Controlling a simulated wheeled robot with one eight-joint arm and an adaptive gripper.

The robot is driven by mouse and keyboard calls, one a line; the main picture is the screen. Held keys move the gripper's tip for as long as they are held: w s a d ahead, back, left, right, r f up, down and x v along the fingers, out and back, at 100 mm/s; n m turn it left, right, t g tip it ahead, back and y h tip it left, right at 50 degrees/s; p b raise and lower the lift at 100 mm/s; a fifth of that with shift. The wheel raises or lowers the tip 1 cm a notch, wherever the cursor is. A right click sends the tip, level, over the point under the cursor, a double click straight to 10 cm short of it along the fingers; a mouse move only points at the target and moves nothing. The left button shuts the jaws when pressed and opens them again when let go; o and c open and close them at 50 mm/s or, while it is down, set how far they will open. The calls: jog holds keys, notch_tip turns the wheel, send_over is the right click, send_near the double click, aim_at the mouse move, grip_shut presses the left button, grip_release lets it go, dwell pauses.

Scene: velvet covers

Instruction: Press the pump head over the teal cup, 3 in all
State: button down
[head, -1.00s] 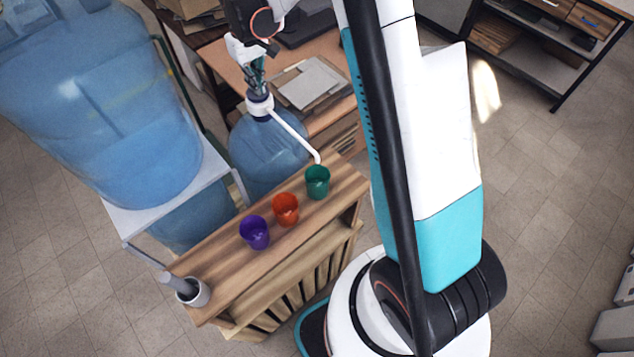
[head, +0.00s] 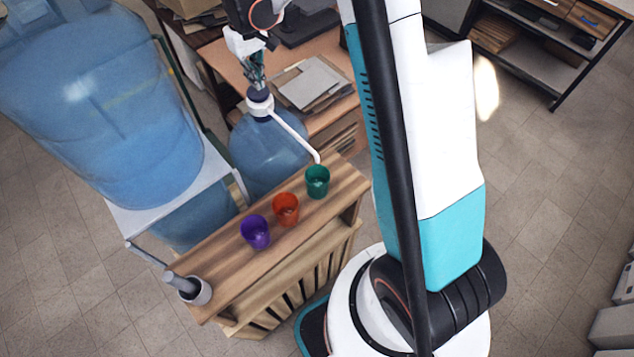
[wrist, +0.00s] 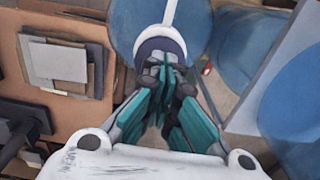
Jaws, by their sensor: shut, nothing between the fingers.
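The pump head (head: 259,96) has a dark cap and a white collar and sits on a blue water bottle (head: 268,155). Its white spout (head: 296,136) reaches over the teal cup (head: 317,182), with the tip above the cup. My gripper (head: 256,84) is shut and empty, pointing down at the pump's cap from above. In the wrist view the closed fingertips (wrist: 166,72) overlap the near side of the pump head (wrist: 160,42). I cannot tell whether they touch it.
An orange cup (head: 286,209) and a purple cup (head: 255,231) stand beside the teal one on the wooden stand (head: 225,284). A grey pot (head: 198,292) is at its left end. A big blue tank (head: 110,110) is on the left. A desk with folders (head: 312,84) lies behind.

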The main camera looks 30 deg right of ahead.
jog(key=shift+r+p, duration=1.3)
jog(key=shift+r, duration=1.7)
jog(key=s+f+m+t+b, duration=0.15)
jog(key=s+t+b, duration=0.25)
jog(key=s+b, duration=1.15)
jog(key=s+f+t+b, duration=0.3)
jog(key=s+f+b, duration=0.7)
jog(key=s+f, duration=0.2)
jog(key=shift+s+f+m, duration=0.35)
jog(key=shift+s, duration=0.1)
